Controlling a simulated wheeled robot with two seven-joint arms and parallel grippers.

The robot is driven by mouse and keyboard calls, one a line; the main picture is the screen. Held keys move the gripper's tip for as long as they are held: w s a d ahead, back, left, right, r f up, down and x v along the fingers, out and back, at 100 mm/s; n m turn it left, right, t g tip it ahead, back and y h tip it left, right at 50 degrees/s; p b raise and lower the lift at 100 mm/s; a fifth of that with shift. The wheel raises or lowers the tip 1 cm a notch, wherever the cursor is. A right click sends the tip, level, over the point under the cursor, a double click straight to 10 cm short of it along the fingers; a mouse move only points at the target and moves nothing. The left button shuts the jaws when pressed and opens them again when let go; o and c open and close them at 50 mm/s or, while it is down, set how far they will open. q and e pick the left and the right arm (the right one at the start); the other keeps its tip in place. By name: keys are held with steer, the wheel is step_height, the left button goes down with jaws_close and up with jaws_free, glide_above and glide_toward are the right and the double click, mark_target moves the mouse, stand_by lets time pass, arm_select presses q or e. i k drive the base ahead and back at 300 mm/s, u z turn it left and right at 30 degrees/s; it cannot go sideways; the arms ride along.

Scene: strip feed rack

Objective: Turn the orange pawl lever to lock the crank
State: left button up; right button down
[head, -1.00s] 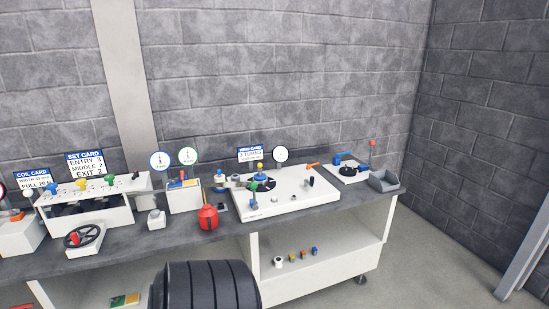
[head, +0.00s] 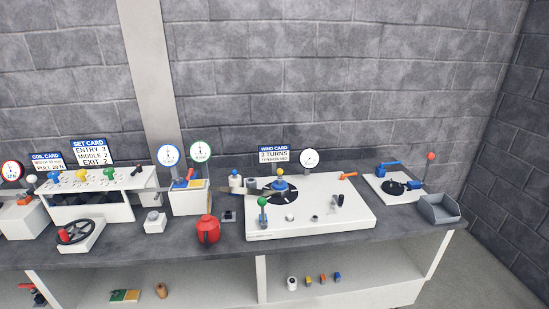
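The orange pawl lever (head: 348,175) sits at the back right corner of a white plate (head: 335,222) on the bench. It is small and lies slanted. On the plate's left half is a black disc (head: 288,198) with a blue and yellow hub (head: 281,184). A green-knobbed lever (head: 263,203) stands upright at the front left of the disc. I cannot tell for sure which part is the crank. Neither of my grippers is in view.
A wind card (head: 273,154) reading "3 turns" and a dial gauge (head: 310,158) stand behind the plate. A red can (head: 208,229) stands to its left. To its right are a smaller white unit (head: 388,179) and a grey bin (head: 440,208). The bench's front edge is clear.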

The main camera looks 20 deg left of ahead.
mark_target(342, 176)
steer(key=u, duration=0.5)
steer(key=i, duration=0.9)
steer(key=u, duration=0.3)
